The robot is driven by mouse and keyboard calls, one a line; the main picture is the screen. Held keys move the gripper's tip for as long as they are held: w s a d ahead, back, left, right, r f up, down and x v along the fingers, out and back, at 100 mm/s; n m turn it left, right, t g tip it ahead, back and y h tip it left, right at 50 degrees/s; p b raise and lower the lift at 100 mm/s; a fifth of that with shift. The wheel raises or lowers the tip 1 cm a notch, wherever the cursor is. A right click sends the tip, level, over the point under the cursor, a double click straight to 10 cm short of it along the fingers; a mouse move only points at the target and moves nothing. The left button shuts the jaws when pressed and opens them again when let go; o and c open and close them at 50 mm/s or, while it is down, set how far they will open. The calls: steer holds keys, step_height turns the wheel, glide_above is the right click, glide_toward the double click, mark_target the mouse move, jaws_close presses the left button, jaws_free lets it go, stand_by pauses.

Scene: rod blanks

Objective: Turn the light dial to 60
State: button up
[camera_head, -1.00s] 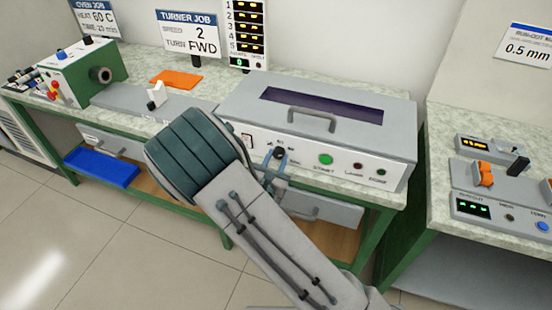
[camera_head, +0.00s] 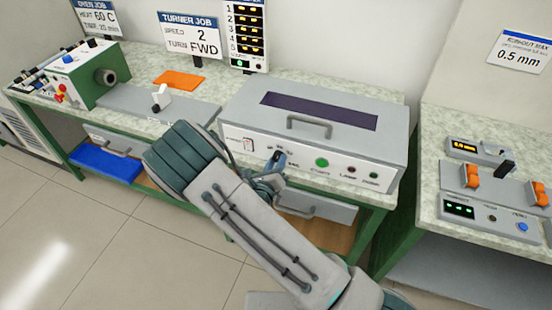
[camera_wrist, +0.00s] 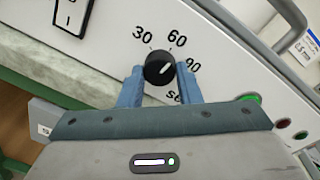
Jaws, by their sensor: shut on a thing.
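The light dial (camera_wrist: 156,60) is a round black knob with a white pointer mark on the grey front panel. Around it are printed 30, 60, 90 and a partly hidden label. The pointer mark slants up and right, seemingly between 60 and 90. My gripper (camera_wrist: 160,70) has its two blue fingers on either side of the knob and is shut on it. In the head view my gripper (camera_head: 275,160) is at the panel and mostly hides the dial.
The dial's grey box (camera_head: 378,120) has a lid handle (camera_head: 316,124). A rocker switch (camera_head: 248,144) is left of the dial; a green button (camera_head: 322,163) and small lamps are right. A drawer (camera_head: 318,205) sits below. Another bench (camera_head: 440,130) stands right.

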steer(key=shift+r+n+p, duration=0.1)
steer(key=shift+n+p, duration=0.3)
steer(key=shift+n, duration=0.3)
steer(key=o, duration=1)
steer(key=shift+a, duration=0.1)
steer(key=b+v, duration=0.2)
steer(key=v, duration=1.2)
steer(key=shift+w, duration=0.1)
